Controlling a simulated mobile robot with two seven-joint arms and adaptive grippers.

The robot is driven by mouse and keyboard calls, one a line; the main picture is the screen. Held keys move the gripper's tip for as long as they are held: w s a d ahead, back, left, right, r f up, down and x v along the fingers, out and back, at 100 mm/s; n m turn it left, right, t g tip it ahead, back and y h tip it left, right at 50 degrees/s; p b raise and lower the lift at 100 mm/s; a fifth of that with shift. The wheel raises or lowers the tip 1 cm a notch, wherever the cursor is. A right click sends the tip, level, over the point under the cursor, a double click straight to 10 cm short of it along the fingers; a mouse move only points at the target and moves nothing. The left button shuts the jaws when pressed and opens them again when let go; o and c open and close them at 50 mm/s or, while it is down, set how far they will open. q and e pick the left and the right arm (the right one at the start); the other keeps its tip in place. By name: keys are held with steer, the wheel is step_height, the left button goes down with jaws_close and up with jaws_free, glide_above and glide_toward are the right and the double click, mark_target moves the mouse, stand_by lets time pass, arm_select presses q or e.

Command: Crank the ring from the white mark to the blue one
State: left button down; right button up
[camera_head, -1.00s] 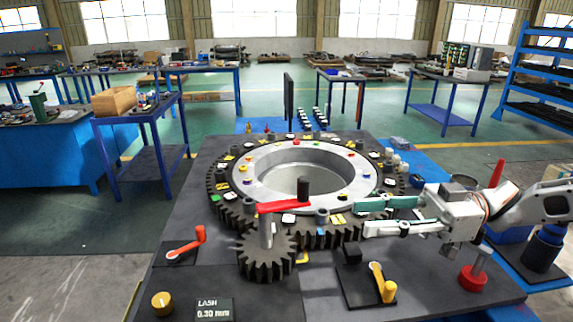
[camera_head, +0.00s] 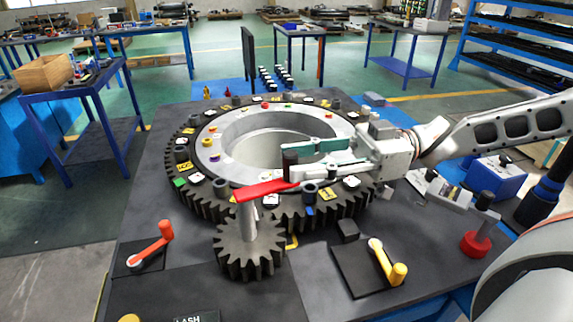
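The large dark toothed ring (camera_head: 180,196) lies flat on the table around a pale hub, with coloured and white tiles and dark pegs on top. A small gear (camera_head: 250,253) meshes at its front. A post on this gear carries a red crank arm (camera_head: 262,190) pointing right, with an upright dark knob (camera_head: 290,168) at its end. A blue tile (camera_head: 310,211) and a white tile (camera_head: 270,200) show on the ring's front. My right gripper (camera_head: 296,160) is open, its fingertips at the knob, one on the far side and one on the near side; contact is unclear. My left gripper is out of view.
A red-handled lever (camera_head: 153,247) stands front left and a yellow-handled one (camera_head: 385,262) front right. A dark block (camera_head: 347,230) and a red-based post (camera_head: 477,240) are near. The LASH display (camera_head: 195,319) is cut off at the bottom edge.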

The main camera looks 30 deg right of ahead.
steer(key=shift+b+x, duration=0.35)
steer(key=shift+x, duration=0.8)
jaws_close()
steer(key=shift+s+t, duration=0.1)
steer(key=shift+t, duration=0.2)
